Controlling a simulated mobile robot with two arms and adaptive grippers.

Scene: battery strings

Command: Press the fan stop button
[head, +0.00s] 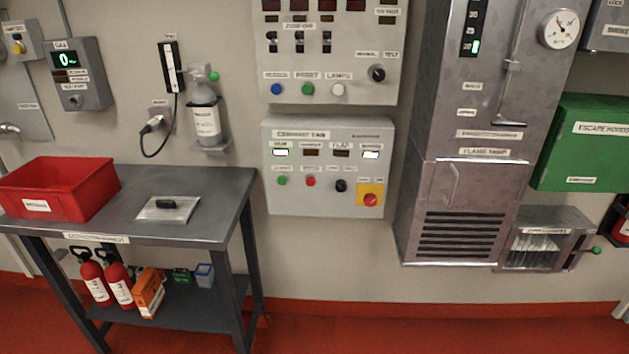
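A grey control box (327,207), whose label appears to read "cabinet fan", is on the wall in the middle of the head view. Its lower row has a green button (282,181), a small red button (311,181) and a black knob (341,186). A larger red mushroom button (370,200) sits on a yellow plate at the right. The small labels over the buttons are too blurred to read surely. Above them, the outer left and outer right indicator windows are lit; the two between are dark. Neither of my grippers is in view.
Another panel (327,92) with blue, green and white buttons is just above. A tall grey cabinet (470,190) stands close on the right. A metal table (215,185) with a red bin (62,185) is at the left. Floor below the box is clear.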

